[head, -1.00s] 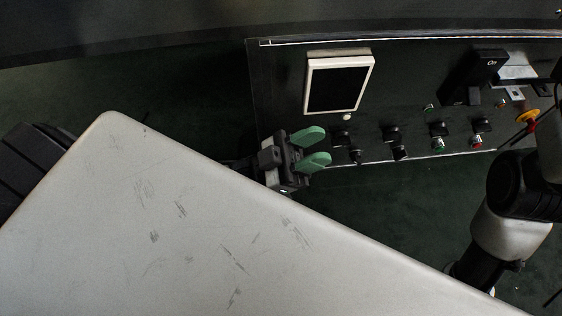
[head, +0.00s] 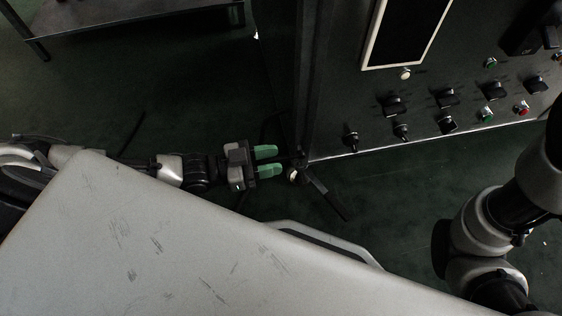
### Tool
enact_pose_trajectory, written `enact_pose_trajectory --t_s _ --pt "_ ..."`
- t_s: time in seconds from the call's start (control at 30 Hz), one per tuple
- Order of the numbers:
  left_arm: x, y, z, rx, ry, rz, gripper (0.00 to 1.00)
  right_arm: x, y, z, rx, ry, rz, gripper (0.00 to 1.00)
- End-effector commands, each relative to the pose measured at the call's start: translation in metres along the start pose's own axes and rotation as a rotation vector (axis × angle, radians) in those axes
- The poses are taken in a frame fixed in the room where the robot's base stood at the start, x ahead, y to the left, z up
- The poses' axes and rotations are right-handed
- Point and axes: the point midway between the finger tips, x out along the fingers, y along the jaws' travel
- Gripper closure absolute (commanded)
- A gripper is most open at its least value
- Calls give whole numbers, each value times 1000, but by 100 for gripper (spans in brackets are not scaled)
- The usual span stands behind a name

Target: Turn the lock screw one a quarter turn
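My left gripper (head: 267,162) reaches in from the left with its two green fingers pointing right. The fingers are apart with a dark gap between them, and nothing shows in the gap. Just right of the fingertips, at the lower left corner of the control cabinet (head: 340,90), is a small pale round end with a dark bar-shaped handle (head: 325,195) slanting down to the right. This may be lock screw one, but I see no label. I cannot tell whether the fingertips touch it. My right arm shows at the lower right; its gripper does not show.
The cabinet front carries a framed dark screen (head: 408,30), several black rotary switches (head: 394,106), a green button (head: 486,114) and a red button (head: 521,107). A low table (head: 135,15) stands at the upper left. Dark green floor lies open between table and cabinet.

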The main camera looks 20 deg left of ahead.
Motion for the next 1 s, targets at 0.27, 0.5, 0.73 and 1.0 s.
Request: enact_pose_trajectory --t_s 0.27,0.5,0.73,1.0 --pt "25 0 0 1 2 0 64 -14 -3 -5 0 0 0 62" --pt "26 0 -1 0 0 0 64 -13 -3 -5 0 1 -1 62" --pt "25 0 0 1 0 0 94 -13 -3 -5 0 1 -1 62" --pt "25 0 0 1 0 0 100 -13 -3 -5 0 1 -1 62"
